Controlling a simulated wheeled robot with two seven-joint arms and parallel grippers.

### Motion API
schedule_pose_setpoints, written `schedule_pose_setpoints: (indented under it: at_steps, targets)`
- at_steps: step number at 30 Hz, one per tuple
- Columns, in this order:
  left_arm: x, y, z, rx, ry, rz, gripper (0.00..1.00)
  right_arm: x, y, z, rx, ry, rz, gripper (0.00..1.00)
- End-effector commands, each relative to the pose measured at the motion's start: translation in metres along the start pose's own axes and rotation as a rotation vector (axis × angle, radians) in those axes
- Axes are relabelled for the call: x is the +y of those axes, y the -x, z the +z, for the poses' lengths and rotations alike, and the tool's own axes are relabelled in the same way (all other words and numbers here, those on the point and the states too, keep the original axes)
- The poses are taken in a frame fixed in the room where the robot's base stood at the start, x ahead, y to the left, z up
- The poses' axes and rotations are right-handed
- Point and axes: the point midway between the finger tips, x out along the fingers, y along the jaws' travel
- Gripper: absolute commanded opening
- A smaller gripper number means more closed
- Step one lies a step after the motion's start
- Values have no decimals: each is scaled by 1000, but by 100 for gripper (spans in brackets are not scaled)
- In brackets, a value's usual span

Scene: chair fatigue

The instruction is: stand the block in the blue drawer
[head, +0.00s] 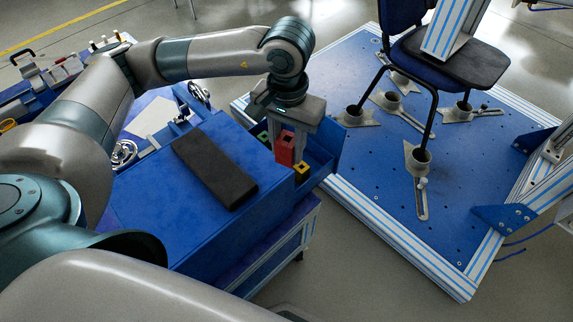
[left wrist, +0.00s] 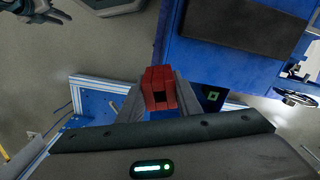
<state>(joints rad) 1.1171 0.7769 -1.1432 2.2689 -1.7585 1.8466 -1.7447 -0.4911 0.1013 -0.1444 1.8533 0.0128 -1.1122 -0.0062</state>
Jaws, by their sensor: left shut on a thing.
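A red block (head: 285,149) with a square hole is held upright between the fingers of my left gripper (head: 289,132). The left wrist view shows the red block (left wrist: 158,89) pinched between the two grey fingers. The blue drawer (head: 323,153) is pulled open from the blue cabinet, and the red block is at its opening. I cannot tell whether the block's lower end touches the drawer floor. A yellow block (head: 301,171) is just to the right of the red one, and a green block (head: 264,137) is to its left.
A long dark pad (head: 214,167) lies on the blue cabinet top (head: 165,215). Metal handwheels (head: 123,153) stand at its left. A chair (head: 420,75) stands on a blue platform (head: 365,170) to the right. Bare floor lies in front of the platform.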

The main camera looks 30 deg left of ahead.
Motion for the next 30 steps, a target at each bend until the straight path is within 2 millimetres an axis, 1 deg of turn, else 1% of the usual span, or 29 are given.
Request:
schedule_pose_setpoints:
  at_steps: [4, 5, 8, 11, 14, 17, 19, 23, 27, 29, 30]
  targets:
    - [0, 0, 0, 1, 0, 0, 0, 0, 0, -2, 2, 0, 0, 31]
    - [0, 0, 0, 1, 0, 0, 0, 0, 0, -1, 2, 0, 0, 36]
    - [1, 0, -2, 1, 7, 1, 0, 0, 0, -2, 2, 0, 0, 36]
    - [3, -2, -8, 0, 33, 1, 0, 0, 0, -2, 3, 0, 0, 36]
    - [8, -8, -20, 0, 92, 1, 0, 0, 0, -2, 3, 0, 0, 36]
    - [14, -17, -40, -2, 186, 2, 0, 0, -1, -1, 3, 0, -1, 36]
    - [18, -26, -57, -3, 272, 1, 0, 0, -2, 0, 4, 0, -1, 36]
    - [25, -51, -93, -6, 467, 0, 0, 0, -7, 5, -3, -1, -1, 36]
    - [27, -86, -130, -7, 702, -2, 0, 0, -12, 9, -7, -1, -2, 36]
    - [27, -104, -143, -7, 801, -2, 0, 0, -14, 9, -4, -1, -2, 36]
    - [25, -116, -151, -7, 865, -3, 0, 0, -15, 9, -3, -1, -2, 36]
